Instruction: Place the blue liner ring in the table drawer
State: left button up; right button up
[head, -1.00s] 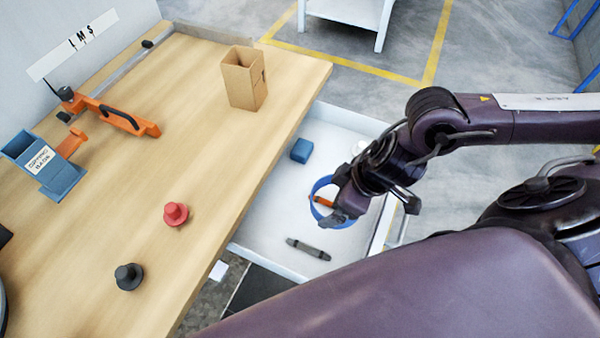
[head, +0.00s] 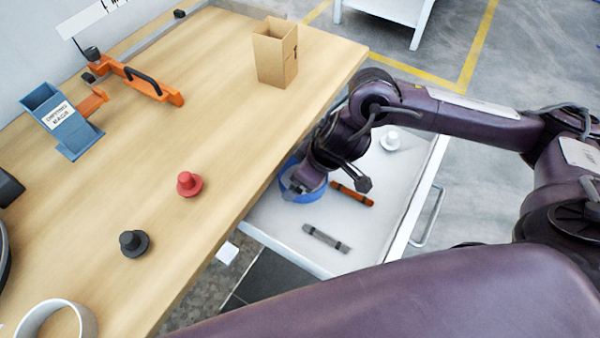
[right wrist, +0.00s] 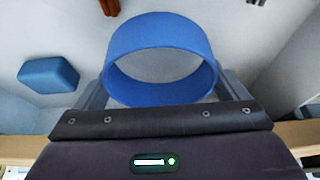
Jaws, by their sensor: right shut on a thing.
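The blue liner ring (head: 303,194) is held by my right gripper (head: 301,186). It is inside the open table drawer (head: 375,225), close to the drawer's tabletop side. In the right wrist view the ring (right wrist: 160,60) sits between the two grey fingers, which are closed on it. My gripper and forearm hide part of the ring in the head view. I cannot tell whether the ring touches the drawer floor. My left gripper is not in view.
The drawer also holds an orange rod (head: 351,194), a grey rod (head: 326,237) and a white knobbed piece (head: 390,140). A blue block (right wrist: 48,74) shows in the right wrist view. Red (head: 188,184) and black (head: 134,243) knobbed pieces and a cardboard box (head: 275,52) stand on the tabletop.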

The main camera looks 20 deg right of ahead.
jog(key=shift+w+a+f, duration=0.4)
jog(key=shift+w+f, duration=0.1)
jog(key=shift+f, duration=0.2)
jog(key=shift+f, duration=0.1)
jog(key=o, duration=0.6)
jog(key=shift+o, duration=0.2)
jog(key=shift+s+d+r, duration=0.1)
jog(key=shift+d+r, duration=0.05)
jog(key=shift+r, duration=0.4)
jog(key=p+v, duration=0.2)
jog(key=v, duration=0.9)
jog(key=shift+p, duration=0.35)
jog(key=shift+r, duration=0.1)
